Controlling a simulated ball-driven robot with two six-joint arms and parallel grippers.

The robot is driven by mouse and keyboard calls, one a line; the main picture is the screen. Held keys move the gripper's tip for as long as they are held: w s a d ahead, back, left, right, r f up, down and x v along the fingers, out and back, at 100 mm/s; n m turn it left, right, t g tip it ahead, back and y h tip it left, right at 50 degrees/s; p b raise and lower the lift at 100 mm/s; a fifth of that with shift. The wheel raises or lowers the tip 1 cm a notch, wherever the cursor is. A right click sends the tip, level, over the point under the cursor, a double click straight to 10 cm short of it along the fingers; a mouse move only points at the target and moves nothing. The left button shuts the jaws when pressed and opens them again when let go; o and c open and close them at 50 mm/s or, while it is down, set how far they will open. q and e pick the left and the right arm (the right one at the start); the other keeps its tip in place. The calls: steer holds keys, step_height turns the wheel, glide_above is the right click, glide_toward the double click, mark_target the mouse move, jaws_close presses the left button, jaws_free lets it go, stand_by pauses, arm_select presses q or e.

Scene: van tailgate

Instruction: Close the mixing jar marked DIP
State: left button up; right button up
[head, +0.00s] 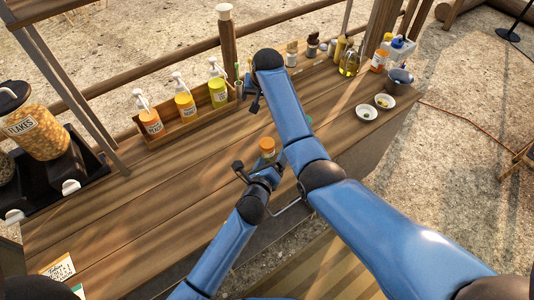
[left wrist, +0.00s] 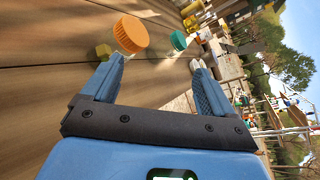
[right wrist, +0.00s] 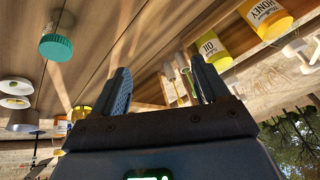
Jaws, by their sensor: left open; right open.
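A small jar with an orange lid (head: 267,145) stands on the wooden counter, just beyond my left gripper (head: 258,168). In the left wrist view the orange lid (left wrist: 130,34) sits past the left fingertip, with a small yellowish block beside it. My left gripper is open and empty. A second jar with a teal lid (left wrist: 179,40) stands farther off; in the right wrist view its lid (right wrist: 56,45) is at upper left. My right arm mostly hides it in the head view. My right gripper (head: 255,97) is open and empty above the counter. I cannot read DIP on either jar.
A wooden rack (head: 185,122) holds several pump bottles at the back. Small bowls (head: 367,112), a metal pot (head: 398,81) and bottles stand at the far right end. A large flakes jar (head: 38,128) stands at the left. The counter's left middle is clear.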

mark_target(266, 154)
steer(key=s+d+f+g, duration=0.1)
steer(key=s, duration=0.1)
steer(key=s+d+f+g+h, duration=0.1)
steer(key=s+f+g, duration=0.1)
steer(key=s, duration=0.1)
steer(key=s+f+m+g, duration=0.1)
steer(key=s, duration=0.1)
steer(key=shift+s+d+f+h, duration=0.15)
steer(key=shift+d+f+h, duration=0.15)
steer(key=shift+d, duration=0.1)
arm_select(q)
steer(key=shift+s+a+f+m+g+y, duration=0.15)
steer(key=shift+a+f+m+y, duration=0.4)
steer(key=shift+m, duration=0.6)
steer(key=shift+w+a+f+m+g+y, duration=0.1)
steer(key=shift+a+f+m+g+y, duration=0.25)
steer(key=shift+f+m, duration=0.6)
steer(key=shift+s+a+f+m+g+y, duration=0.1)
steer(key=shift+a+f+m+y, duration=0.3)
steer(key=shift+m, duration=1)
arm_select(e)
steer(key=shift+s+d+m+g, duration=0.15)
steer(key=shift+s+m+g, duration=0.15)
steer(key=shift+s+g, duration=0.1)
arm_select(q)
steer(key=shift+a, duration=0.1)
steer(key=shift+x, duration=5.4)
steer(key=shift+r, duration=0.1)
